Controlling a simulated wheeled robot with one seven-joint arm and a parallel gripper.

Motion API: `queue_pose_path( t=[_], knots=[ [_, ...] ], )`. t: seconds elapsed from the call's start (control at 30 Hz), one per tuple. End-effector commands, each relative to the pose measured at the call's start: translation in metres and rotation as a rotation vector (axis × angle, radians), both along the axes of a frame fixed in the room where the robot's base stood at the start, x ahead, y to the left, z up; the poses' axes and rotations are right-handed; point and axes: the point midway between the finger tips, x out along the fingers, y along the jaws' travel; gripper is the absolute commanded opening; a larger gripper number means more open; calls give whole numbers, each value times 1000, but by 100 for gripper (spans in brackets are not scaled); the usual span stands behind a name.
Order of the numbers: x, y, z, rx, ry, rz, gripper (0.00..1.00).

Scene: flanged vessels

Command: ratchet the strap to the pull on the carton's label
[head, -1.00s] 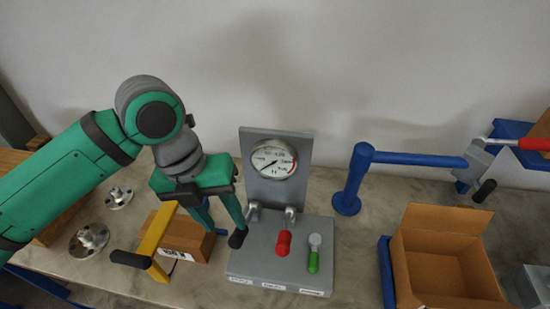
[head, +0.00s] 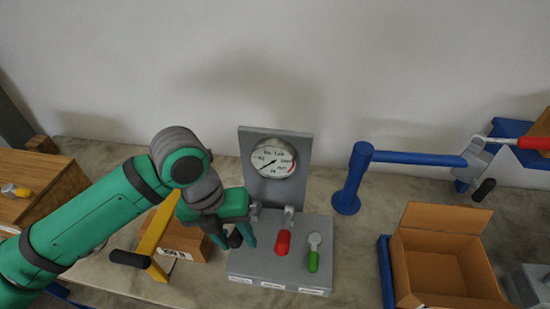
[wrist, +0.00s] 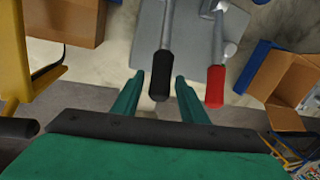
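A brown carton (head: 190,236) with a white label (head: 172,254) sits left of the grey gauge stand. A yellow strap-like bar (head: 158,225) with a black handle (head: 129,259) crosses it. The stand's base carries a black-handled lever (wrist: 163,75), a red one (head: 282,243) and a green one (head: 313,260). The round dial (head: 274,158) is too small to read surely. My gripper (wrist: 158,88) is open, its fingers on either side of the black handle's end with gaps visible. In the head view my arm partly hides the carton.
A blue post with a horizontal arm (head: 410,157) stands right of the stand. An open, empty-looking box (head: 430,265) is at the lower right. A wooden box (head: 40,185) with a yellow knob is at far left. Bare bench lies between stand and post.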

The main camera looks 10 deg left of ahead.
Motion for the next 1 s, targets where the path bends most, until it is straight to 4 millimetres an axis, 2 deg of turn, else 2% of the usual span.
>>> queue_pose_path(
  t=[0.03,0.13,0.17,1.0],
  knots=[
    [0,0,0,0,0,0,26],
    [0,0,0,0,0,0,2],
    [0,0,0,0,0,0,0],
    [-1,1,1,1,0,1,0]
  ],
)
